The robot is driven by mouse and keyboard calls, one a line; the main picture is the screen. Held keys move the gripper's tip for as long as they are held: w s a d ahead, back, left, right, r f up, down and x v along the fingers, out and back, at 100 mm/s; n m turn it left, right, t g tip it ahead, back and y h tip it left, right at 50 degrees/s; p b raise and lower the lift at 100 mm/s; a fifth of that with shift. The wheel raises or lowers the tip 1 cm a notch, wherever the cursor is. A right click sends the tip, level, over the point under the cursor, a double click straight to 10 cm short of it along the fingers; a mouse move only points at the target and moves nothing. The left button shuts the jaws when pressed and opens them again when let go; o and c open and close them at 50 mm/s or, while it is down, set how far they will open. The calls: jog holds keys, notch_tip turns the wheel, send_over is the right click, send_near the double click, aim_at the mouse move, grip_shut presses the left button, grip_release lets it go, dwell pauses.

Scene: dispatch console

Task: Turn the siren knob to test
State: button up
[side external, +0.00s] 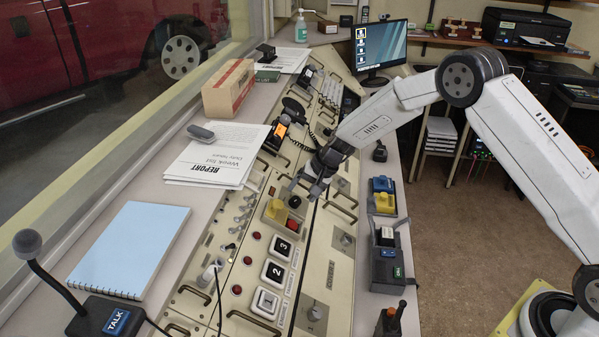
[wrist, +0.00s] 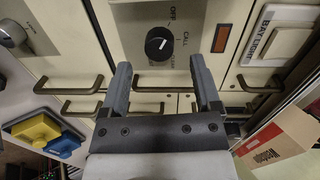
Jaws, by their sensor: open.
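A round black knob (wrist: 158,44) with a white pointer line sits on a grey plate in the wrist view. OFF and CALL are printed beside it; another word is too faint to read. I cannot make out a siren or test label. The pointer lies roughly towards the CALL side. My gripper (wrist: 161,70) is open and empty, its two fingers apart below and to either side of the knob, with no clear contact. In the side external view my gripper (side external: 302,190) hangs low over the sloping console (side external: 315,262) and hides part of the panel.
A silver knob (wrist: 12,33) is at left in the wrist view. Several bar handles (wrist: 68,84) stand out from the panels near the fingers. A blue-and-yellow block (side external: 383,194) is right of the gripper. A cardboard box (side external: 228,88) and papers (side external: 218,153) lie on the ledge.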

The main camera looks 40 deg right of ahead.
aim_at(297, 199)
jog(key=shift+x, duration=1.55)
grip_shut()
